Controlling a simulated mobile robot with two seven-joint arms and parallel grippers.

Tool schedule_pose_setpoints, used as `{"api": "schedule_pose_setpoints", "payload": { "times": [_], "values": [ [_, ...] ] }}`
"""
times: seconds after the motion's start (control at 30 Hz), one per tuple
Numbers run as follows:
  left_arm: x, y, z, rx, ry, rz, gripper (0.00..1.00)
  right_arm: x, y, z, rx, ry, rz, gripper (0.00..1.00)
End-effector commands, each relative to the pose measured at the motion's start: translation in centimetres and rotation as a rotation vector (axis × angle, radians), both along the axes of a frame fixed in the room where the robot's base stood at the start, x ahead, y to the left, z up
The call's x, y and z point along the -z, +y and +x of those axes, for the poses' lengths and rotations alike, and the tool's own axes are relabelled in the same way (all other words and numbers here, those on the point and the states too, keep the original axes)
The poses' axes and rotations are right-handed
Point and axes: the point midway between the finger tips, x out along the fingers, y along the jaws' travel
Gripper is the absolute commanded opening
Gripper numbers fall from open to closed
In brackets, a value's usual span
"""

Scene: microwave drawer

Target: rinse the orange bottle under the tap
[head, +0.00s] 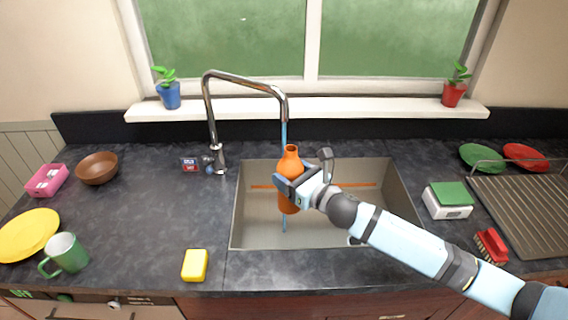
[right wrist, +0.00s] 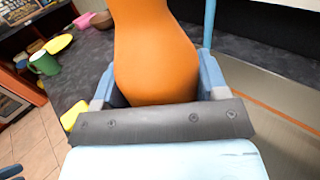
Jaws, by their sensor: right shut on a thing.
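The orange bottle (head: 291,163) is upright above the sink (head: 375,190). My right gripper (head: 287,184) is shut on its body; the right wrist view also shows the bottle (right wrist: 152,50) between the two fingers. The tap (head: 247,82) is a tall chrome arch at the back left of the sink. A thin blue stream of water (head: 284,134) falls from its spout and shows again below the bottle. In the right wrist view the stream (right wrist: 209,22) passes to the right of the bottle. Whether it touches the bottle, I cannot tell.
A yellow sponge (head: 195,265) lies left of the sink near the front edge. A green mug (head: 66,253) and yellow plate (head: 28,235) are further left. Right of the sink are a white box with green top (head: 448,200), a red brush (head: 491,246) and a drying rack (head: 520,212).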

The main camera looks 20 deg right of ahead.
Motion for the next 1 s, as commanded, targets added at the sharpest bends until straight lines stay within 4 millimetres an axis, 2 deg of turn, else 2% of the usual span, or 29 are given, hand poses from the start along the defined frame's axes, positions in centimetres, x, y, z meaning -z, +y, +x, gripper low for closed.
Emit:
{"api": "schedule_pose_setpoints", "payload": {
  "times": [0.6, 1.0],
  "values": [
    [-4.1, 0.0, 0.0, 0.0, 0.0, 0.0, 0.38, -3.8, 1.1, -4.2, -0.001, 0.001, 0.0, 0.44],
    [-4.4, 0.0, 0.0, 0.0, -0.002, -0.001, 0.38, -4.0, 1.3, -4.8, 0.0, 0.0, 0.0, 0.44]
  ]
}}
